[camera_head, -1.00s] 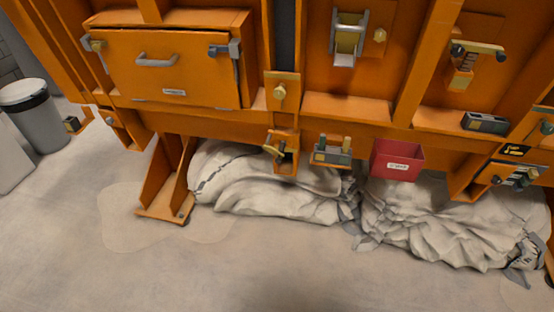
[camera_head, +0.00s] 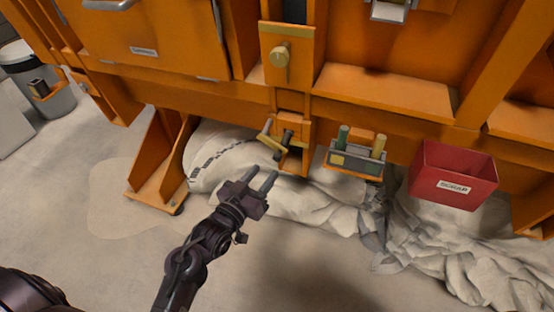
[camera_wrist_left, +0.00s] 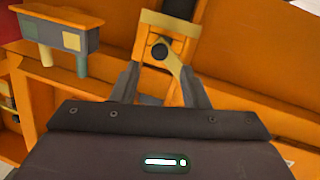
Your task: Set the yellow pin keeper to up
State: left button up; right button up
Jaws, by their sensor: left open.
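The yellow pin keeper (camera_head: 269,141) is a small flat yellow bar on an orange bracket (camera_head: 293,130) under the machine's lower beam. In the head view it slants down to the right, beside a dark pin (camera_head: 284,142). In the left wrist view, which appears upside down, the keeper (camera_wrist_left: 170,62) lies by the round dark pin end (camera_wrist_left: 160,51). My left gripper (camera_head: 262,177) is open and empty, just below and in front of the bracket. In the left wrist view its fingers (camera_wrist_left: 160,78) lie either side of the keeper's line, apparently short of it. My right gripper is not in view.
A grey holder (camera_head: 352,164) with a green and a yellow peg hangs right of the bracket. A red bin (camera_head: 453,176) is farther right. White sacking (camera_head: 315,205) lies below; the floor in front is bare.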

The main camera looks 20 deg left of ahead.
aim_at(276, 159)
pick_arm(q)
jog(key=x, duration=0.6)
jog(key=shift+b, duration=0.3)
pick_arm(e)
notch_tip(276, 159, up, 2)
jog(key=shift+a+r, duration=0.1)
pick_arm(q)
jog(key=shift+c, duration=0.3)
grip_shut()
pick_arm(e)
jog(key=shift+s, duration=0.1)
